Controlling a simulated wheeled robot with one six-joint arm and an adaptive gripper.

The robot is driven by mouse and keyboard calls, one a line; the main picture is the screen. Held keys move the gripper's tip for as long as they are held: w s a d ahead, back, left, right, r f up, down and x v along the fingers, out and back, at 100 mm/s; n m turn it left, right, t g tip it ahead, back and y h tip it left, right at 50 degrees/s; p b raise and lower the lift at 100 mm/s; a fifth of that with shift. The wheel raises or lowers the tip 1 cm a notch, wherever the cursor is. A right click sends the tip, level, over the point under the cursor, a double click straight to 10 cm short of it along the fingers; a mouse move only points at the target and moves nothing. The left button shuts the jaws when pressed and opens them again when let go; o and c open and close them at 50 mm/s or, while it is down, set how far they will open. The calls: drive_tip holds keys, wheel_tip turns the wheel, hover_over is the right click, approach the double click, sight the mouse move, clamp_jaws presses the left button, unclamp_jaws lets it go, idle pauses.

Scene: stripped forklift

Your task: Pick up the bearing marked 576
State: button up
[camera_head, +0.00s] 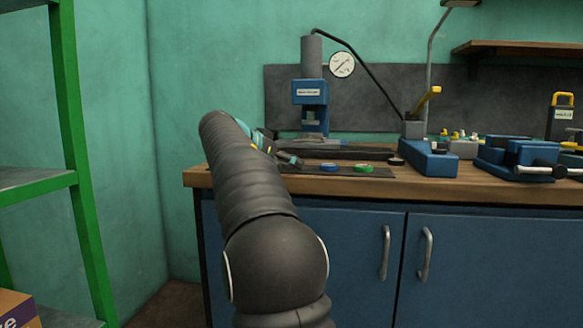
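Several small round pieces lie on the workbench (440,186) to the right of my gripper. One is blue-edged (331,168), one is green (363,169), and one is dark (396,161) farther right. I cannot read a 576 marking on any of them, so I cannot tell which is the named bearing. My gripper (291,160) shows only in part, beyond my dark arm, low over the left end of the bench. It is left of the blue-edged piece and appears apart from it. Whether its fingers are open or shut is unclear.
A blue press (310,92) with a gauge (342,64) stands behind the round pieces. A blue box-like tool (429,158) and a blue vise (519,157) stand to the right. Blue cabinet doors (350,255) are below. A green shelf frame (75,130) stands at the left.

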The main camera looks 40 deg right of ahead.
drive_tip(key=c, duration=1.3)
drive_tip(key=shift+r, duration=0.15)
drive_tip(key=shift+c, duration=0.2)
wheel_tip(320, 180, up, 18)
drive_tip(key=p, duration=0.9)
